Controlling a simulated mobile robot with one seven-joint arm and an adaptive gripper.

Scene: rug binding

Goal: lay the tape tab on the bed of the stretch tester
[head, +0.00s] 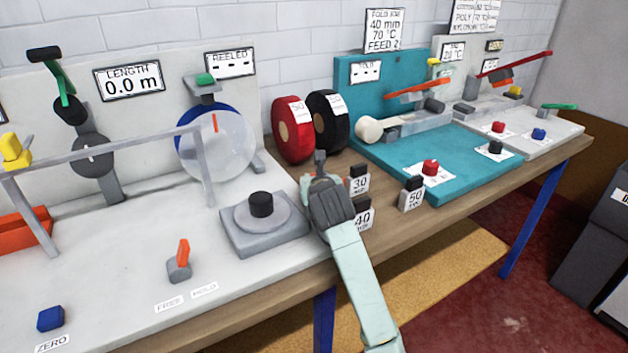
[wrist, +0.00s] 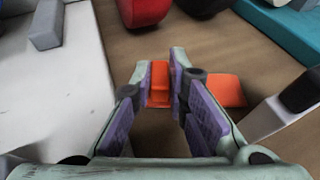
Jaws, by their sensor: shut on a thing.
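My gripper (head: 318,172) is over the wooden bench between the white machine and the teal machine. In the wrist view my gripper (wrist: 165,88) has its fingers closed on a small orange piece (wrist: 159,76), which I take to be the tape tab. More orange (wrist: 228,90) shows just right of the right finger; I cannot tell whether it is the same piece. The head view does not show the tab clearly, as the gripper hides it. No machine in view carries a readable stretch tester label, so I cannot tell which bed is the tester's.
Red (head: 293,130) and black (head: 327,120) rolls stand behind the gripper. Black-topped labelled blocks 30 (head: 358,181), 40 (head: 362,216) and 50 (head: 411,194) stand close by. The white machine bed (head: 120,260) is left, the teal bed (head: 440,150) right.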

